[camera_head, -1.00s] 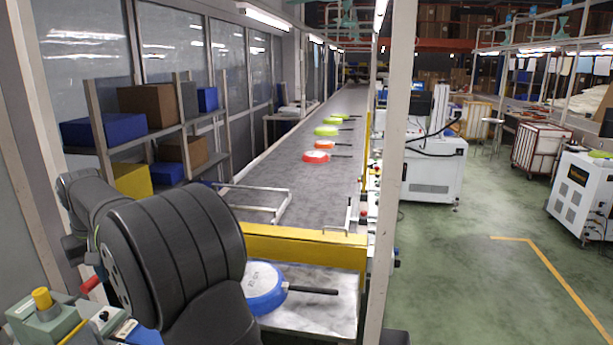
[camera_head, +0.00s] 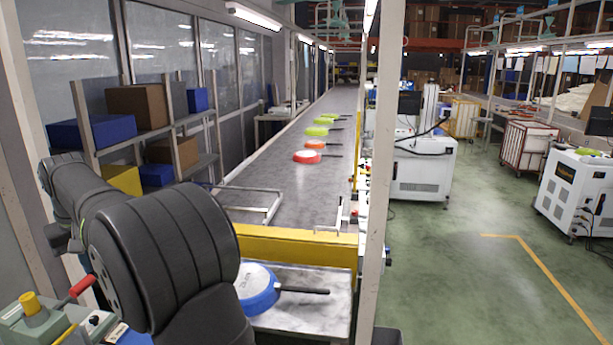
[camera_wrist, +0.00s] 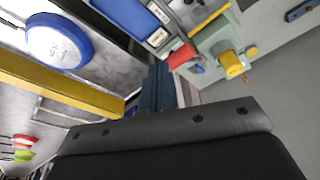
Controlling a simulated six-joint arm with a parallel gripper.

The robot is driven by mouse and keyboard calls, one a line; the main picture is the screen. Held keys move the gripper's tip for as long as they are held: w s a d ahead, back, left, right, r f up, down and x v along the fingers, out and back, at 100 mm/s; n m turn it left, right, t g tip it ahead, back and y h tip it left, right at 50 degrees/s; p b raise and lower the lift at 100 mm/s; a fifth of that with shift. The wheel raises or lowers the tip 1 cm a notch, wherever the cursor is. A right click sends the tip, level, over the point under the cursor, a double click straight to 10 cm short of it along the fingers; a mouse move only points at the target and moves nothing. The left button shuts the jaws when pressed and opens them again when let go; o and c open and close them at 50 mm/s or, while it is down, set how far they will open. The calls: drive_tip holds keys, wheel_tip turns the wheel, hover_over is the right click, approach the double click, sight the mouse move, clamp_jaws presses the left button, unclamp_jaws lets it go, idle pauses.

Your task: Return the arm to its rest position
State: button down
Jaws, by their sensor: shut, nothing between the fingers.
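My dark grey arm fills the lower left of the head view, folded near the control box. A blue pan with a pale face (camera_head: 254,285) and black handle lies on the metal table (camera_head: 330,310) at the near end of the line, right of my arm. It also shows at the upper left of the wrist view (camera_wrist: 58,41).
A yellow barrier (camera_head: 295,245) separates the table from the conveyor (camera_head: 292,187), which carries red, orange and green pans. A control box with a yellow knob (camera_head: 30,303) stands close beside my arm. A shelf (camera_head: 190,165) with boxes is at left. A post (camera_head: 383,180) rises right.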

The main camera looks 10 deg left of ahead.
drive_tip(key=a+v, duration=0.1)
drive_tip(key=v, duration=0.3)
drive_tip(key=s+d+x, duration=0.1)
drive_tip(key=x, duration=0.7)
drive_tip(key=d+x, duration=0.1)
drive_tip(key=x, duration=0.7)
drive_tip(key=shift+d+f, duration=0.3)
drive_tip(key=shift+f, duration=0.2)
drive_tip(key=shift+s, duration=0.1)
drive_tip(key=c, duration=0.6)
unclamp_jaws()
drive_tip(key=shift+c, duration=0.2)
drive_tip(key=o, duration=0.3)
drive_tip(key=shift+r, duration=0.15)
drive_tip(key=o, duration=0.3)
drive_tip(key=s+r+m+y, duration=0.1)
drive_tip(key=r+m, duration=0.3)
drive_tip(key=s+d+r+m, duration=0.1)
drive_tip(key=s+r+m, duration=0.1)
drive_tip(key=r+m, duration=0.2)
drive_tip(key=s+r+m+g+y, duration=0.1)
drive_tip(key=s+r+m, duration=0.1)
drive_tip(key=r+m, duration=0.2)
drive_tip(key=shift+s+d+y, duration=0.25)
drive_tip(key=shift+d+y, duration=0.05)
drive_tip(key=shift+o, duration=0.2)
drive_tip(key=x, duration=0.9)
drive_tip(key=shift+s+a+f, duration=0.15)
drive_tip(key=shift+a+f, duration=0.05)
drive_tip(key=shift+f, duration=0.15)
